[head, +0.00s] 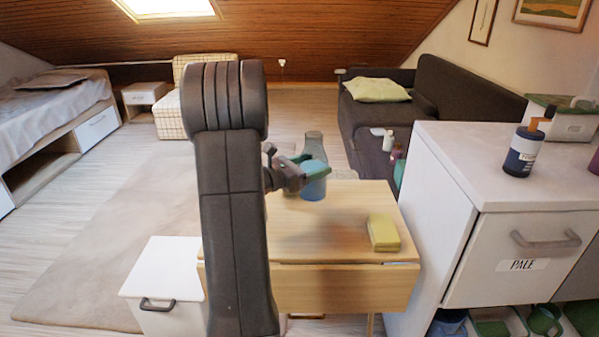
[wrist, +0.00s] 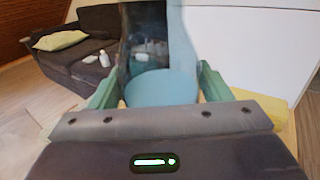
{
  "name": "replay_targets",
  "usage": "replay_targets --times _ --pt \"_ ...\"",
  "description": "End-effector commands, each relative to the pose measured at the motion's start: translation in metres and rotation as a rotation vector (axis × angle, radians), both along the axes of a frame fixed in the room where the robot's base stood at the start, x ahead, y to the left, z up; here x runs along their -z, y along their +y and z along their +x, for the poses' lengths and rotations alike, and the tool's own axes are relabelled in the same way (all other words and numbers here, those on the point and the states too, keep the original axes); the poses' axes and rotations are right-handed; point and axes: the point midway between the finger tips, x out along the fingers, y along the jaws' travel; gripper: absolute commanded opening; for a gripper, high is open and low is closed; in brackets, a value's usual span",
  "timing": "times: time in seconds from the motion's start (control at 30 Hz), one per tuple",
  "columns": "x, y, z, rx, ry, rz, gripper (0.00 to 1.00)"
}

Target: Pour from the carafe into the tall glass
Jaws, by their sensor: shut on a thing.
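The carafe (head: 313,188) is see-through, with a narrower neck and blue contents low in it. It stands upright in the head view, over the far part of the small wooden table (head: 310,225). My gripper (head: 308,168) is shut on the carafe, its green fingers on either side of the body. In the wrist view the carafe (wrist: 160,88) fills the space between the fingers. I cannot tell whether its base touches the table. I cannot make out the tall glass in either view; my arm and the carafe hide part of the table.
A yellow block (head: 383,233) lies on the table's right side. A white cabinet (head: 470,160) with a dark pump bottle (head: 524,150) stands close on the right. A low white drawer unit (head: 165,275) is at the left. A dark sofa (head: 450,95) is behind.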

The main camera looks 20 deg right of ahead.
Motion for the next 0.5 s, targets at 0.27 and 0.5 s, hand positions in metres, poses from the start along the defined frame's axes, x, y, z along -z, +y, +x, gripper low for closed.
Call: replay_targets --times 0.27,0.5 --pt "0.042 0.000 0.000 -0.001 -0.001 -0.001 0.40" --pt "0.048 0.000 0.000 -0.001 -0.001 -0.001 0.40"
